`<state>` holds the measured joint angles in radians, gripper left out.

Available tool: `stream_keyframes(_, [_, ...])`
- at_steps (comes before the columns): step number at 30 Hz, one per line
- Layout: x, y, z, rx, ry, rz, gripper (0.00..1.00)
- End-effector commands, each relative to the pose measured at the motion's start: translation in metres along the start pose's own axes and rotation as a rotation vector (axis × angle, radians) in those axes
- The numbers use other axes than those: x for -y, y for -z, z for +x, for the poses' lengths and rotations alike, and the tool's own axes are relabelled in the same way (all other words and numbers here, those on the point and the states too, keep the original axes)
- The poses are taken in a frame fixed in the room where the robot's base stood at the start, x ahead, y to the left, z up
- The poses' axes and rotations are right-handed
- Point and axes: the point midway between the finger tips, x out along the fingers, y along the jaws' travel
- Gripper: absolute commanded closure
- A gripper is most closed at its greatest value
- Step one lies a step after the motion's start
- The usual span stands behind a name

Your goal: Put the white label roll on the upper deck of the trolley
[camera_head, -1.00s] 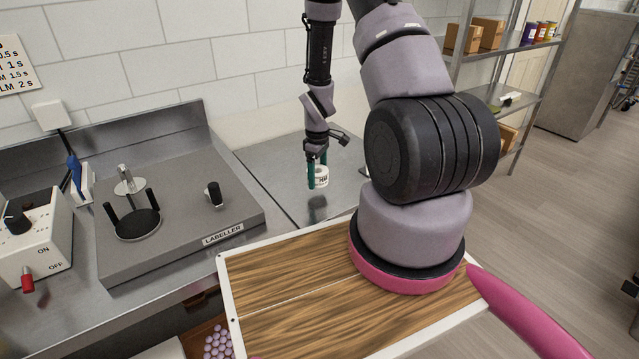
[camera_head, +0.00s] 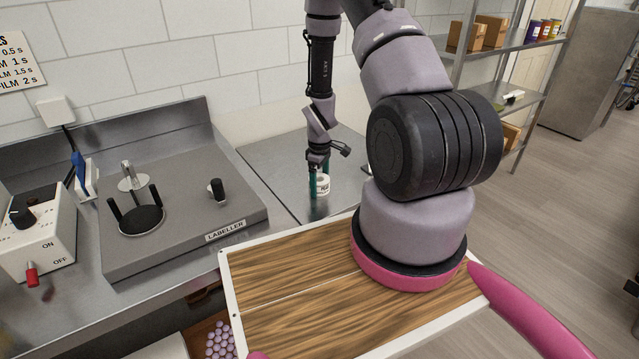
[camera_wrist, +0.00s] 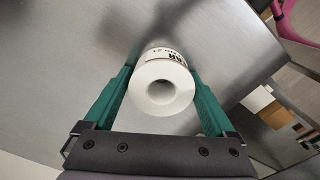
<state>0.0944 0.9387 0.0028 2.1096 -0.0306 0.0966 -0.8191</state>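The white label roll (camera_head: 322,185) has dark print on its side and shows in the wrist view (camera_wrist: 162,91) with its open core facing the camera. My gripper (camera_head: 319,190) is shut on it, with a green finger on each side; its fingers also show in the wrist view (camera_wrist: 161,84). The roll is over the steel counter (camera_head: 275,165); the gap beneath it is hard to judge. A wood-topped deck with a white rim (camera_head: 285,335), seemingly the trolley's upper deck, is in front. My arm hides part of it, and its left side looks bare.
The grey labeller (camera_head: 170,235) with a black round plate stands left of the roll. A white switch box (camera_head: 38,235) is at far left. Purple gummies (camera_head: 220,340) show below the deck's left edge. A shelf rack (camera_head: 515,45) stands at back right.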

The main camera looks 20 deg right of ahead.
Motion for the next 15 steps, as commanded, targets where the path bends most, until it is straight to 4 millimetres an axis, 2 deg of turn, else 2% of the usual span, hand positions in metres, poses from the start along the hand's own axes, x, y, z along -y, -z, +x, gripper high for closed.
stream_keyframes(1, [0.005,-0.002,0.005,0.006,0.009,-0.001,0.0])
stream_keyframes(8, [0.006,-0.002,0.003,0.006,0.011,-0.001,0.0])
stream_keyframes(11, [0.006,-0.001,-0.007,0.005,0.01,-0.001,0.0])
stream_keyframes(15, [0.004,0.0,-0.035,0.002,0.005,0.0,0.0])
